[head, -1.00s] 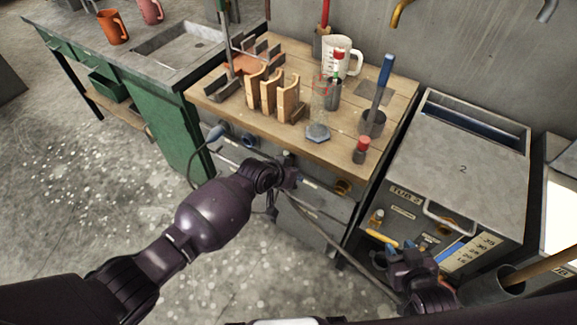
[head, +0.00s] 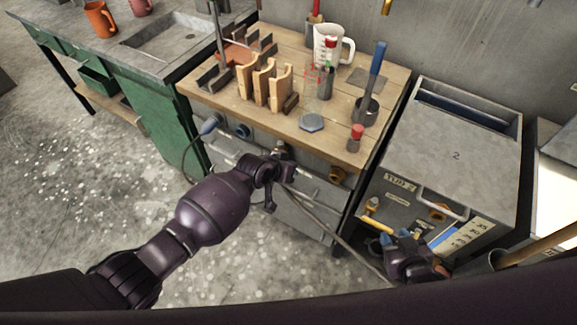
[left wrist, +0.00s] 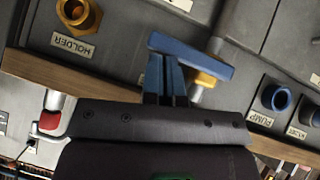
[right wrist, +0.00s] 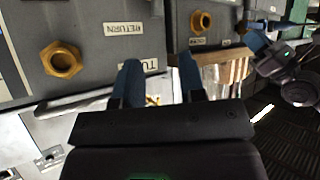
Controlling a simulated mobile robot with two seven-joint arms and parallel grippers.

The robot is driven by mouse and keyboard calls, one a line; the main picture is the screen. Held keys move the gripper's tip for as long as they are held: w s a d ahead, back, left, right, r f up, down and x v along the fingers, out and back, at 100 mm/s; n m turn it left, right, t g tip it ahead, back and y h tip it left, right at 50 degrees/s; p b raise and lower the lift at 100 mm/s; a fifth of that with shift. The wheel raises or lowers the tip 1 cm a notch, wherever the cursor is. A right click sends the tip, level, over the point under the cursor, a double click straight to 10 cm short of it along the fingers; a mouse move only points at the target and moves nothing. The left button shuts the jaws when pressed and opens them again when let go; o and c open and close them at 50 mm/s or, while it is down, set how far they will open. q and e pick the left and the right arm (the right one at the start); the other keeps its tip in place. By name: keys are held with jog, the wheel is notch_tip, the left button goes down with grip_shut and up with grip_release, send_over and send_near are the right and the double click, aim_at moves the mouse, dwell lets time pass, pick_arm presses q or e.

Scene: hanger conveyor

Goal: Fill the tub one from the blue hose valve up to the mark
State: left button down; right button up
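My left gripper (left wrist: 166,80) has its blue fingers close together at a blue lever (left wrist: 190,55) on a yellow-brass valve. The tips seem to touch the lever, which runs across them. In the head view the left arm hides this spot at the workbench front. My right gripper (right wrist: 160,85) is open with nothing visible between its fingers. In the head view it is at the front of a grey tub marked 2 (head: 455,140), near a yellow handle (head: 378,229). A gauge strip (head: 470,237) with a blue part is on this tub's front. I cannot identify tub one.
A grey hose (head: 335,238) runs from near my left gripper toward the right one. The wooden benchtop (head: 225,105) holds wooden racks (head: 265,85), a white jug (head: 327,43) and a blue-handled tool (head: 377,70). Floor at the left is clear.

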pick_arm(q)
jog(key=shift+s+f, duration=0.1)
pick_arm(e)
jog(key=shift+w+r, duration=0.15)
